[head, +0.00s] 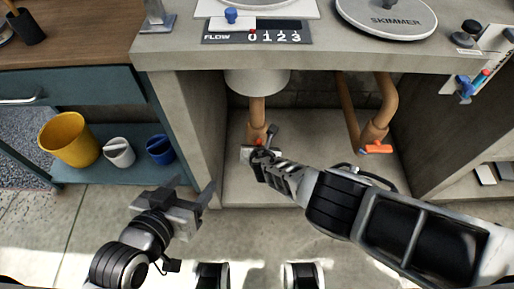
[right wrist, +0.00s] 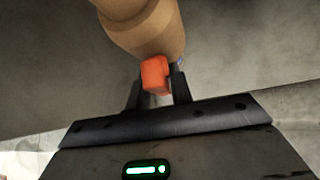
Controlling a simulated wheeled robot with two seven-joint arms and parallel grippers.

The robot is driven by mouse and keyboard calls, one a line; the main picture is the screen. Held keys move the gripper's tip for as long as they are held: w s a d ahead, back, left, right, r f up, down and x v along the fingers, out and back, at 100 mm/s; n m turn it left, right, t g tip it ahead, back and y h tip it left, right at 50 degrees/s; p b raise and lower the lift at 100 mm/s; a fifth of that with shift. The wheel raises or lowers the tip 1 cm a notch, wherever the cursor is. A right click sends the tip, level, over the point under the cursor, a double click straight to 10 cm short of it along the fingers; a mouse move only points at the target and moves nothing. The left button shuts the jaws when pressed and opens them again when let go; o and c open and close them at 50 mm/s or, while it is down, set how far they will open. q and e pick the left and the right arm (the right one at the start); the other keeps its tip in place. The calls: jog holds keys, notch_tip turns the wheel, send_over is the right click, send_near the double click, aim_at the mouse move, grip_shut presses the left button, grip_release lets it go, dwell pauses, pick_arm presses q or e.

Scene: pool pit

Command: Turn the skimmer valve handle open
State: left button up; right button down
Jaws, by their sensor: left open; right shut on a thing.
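A tan pipe (head: 257,112) comes down under the counter at the middle, below a white cylinder, with an orange-red valve handle on it. My right gripper (head: 262,143) is at this handle and hides most of it. In the right wrist view, the orange handle (right wrist: 155,73) sits between the two fingers, which are shut on it, right against the pipe. A second orange handle (head: 376,148) is on the right pipe, lying crosswise and untouched. No label on either valve is readable. My left gripper (head: 190,190) is open and empty, low at the left, away from both valves.
The counter (head: 180,50) overhangs the pipes and carries a round lid marked SKIMMER (head: 388,15) and a FLOW panel (head: 256,38). A concrete side wall (head: 196,130) stands left of the niche. Yellow, white and blue pots stand on a shelf (head: 120,168) at left.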

pick_arm(q)
jog(key=shift+f, duration=0.15)
dwell(0.4)
jog(key=shift+w, duration=0.1)
pick_arm(e)
jog(key=c, duration=1.3)
grip_release()
pick_arm(q)
jog(key=shift+d, duration=0.1)
pick_arm(e)
jog(key=shift+o, duration=0.2)
jog(key=shift+s+r+p, duration=0.15)
jog(key=shift+r+p, duration=0.1)
jog(key=shift+p, duration=0.05)
pick_arm(q)
notch_tip(320, 180, up, 7)
jog(key=a+g+y+p, duration=0.1)
jog(key=a+p, duration=0.1)
jog(key=p, duration=1.5)
jog(key=shift+s+r+g, duration=0.2)
jog(key=shift+s+g, duration=0.1)
jog(key=shift+s, duration=0.15)
pick_arm(e)
jog(key=v, duration=1.5)
jog(key=shift+s+a, duration=0.15)
jog(key=shift+s, duration=0.05)
jog(key=shift+r, duration=0.1)
